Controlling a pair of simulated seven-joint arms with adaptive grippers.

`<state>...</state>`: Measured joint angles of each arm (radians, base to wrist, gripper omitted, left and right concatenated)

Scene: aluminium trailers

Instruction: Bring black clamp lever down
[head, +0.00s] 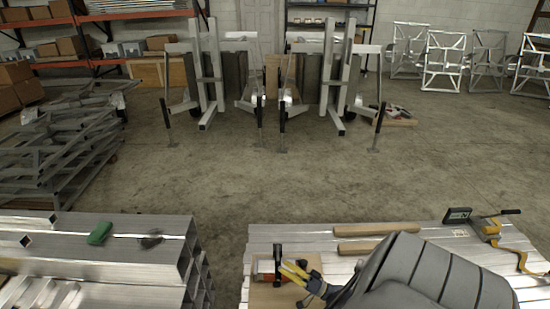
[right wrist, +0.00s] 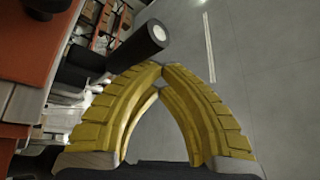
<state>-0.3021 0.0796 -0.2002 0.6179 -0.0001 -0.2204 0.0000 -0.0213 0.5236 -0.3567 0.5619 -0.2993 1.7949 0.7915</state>
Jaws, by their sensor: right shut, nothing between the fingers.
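The black clamp lever (head: 278,252) stands upright in the head view, at the clamp with a red-orange part (head: 265,267) on a wooden board (head: 262,296). In the right wrist view the lever (right wrist: 138,46) is a thick black cylinder with a pale end, just beyond and left of the fingertips. My right gripper (head: 284,265) has yellow fingers, which meet at the tips with nothing between them. It is close beside the lever, to its right in the head view. In the right wrist view the gripper (right wrist: 161,68) forms an arch; whether it touches the lever is unclear. My left gripper is not in view.
The clamp board sits on a bench of aluminium beams (head: 420,235). Two wooden strips (head: 375,229) and a yellow tool with a black handle (head: 490,228) lie there. A stack of square tubes (head: 100,265) with a green object (head: 100,233) stands left, across a gap.

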